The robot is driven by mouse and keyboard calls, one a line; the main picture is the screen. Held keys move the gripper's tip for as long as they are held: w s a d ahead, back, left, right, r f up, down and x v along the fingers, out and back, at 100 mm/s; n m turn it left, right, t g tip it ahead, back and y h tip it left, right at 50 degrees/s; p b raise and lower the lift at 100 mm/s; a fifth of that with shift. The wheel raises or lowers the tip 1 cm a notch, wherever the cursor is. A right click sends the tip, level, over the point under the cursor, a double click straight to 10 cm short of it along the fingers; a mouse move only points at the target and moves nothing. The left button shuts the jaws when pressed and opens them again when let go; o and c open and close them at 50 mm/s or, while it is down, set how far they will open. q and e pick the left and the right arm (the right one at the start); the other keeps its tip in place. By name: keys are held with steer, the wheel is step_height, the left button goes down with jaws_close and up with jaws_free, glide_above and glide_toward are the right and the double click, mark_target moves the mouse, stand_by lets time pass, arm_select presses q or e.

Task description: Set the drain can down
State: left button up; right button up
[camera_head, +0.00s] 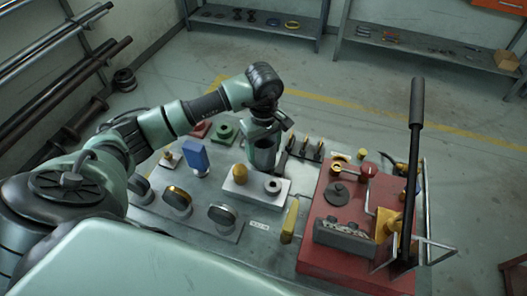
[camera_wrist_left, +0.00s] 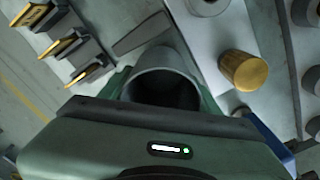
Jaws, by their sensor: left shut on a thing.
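The drain can (camera_head: 264,152) is a grey, open-topped cylinder, upright or nearly so, over the middle of the bench. My left gripper (camera_head: 270,118) is shut on it near its upper part, reaching over from the left. In the left wrist view the can's round open mouth (camera_wrist_left: 164,82) faces the camera, just beyond the gripper body. The inside looks dark. The can's base is partly hidden behind a white block, so I cannot tell whether it touches the bench. My right gripper is not in view.
The white block (camera_head: 240,192) with a brass knob (camera_head: 240,174) stands just in front of the can. A green flanged part (camera_head: 224,133) and a blue block (camera_head: 195,156) are left. Several dark clips (camera_head: 310,148) stand right, near the red base (camera_head: 330,262) with a tall black lever (camera_head: 415,140).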

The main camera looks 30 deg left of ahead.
arm_select(q)
steer(key=shift+f, duration=0.85)
steer(key=shift+f, duration=0.2)
steer(key=o, duration=1.2)
steer(key=shift+o, duration=0.2)
steer(key=shift+r, duration=0.1)
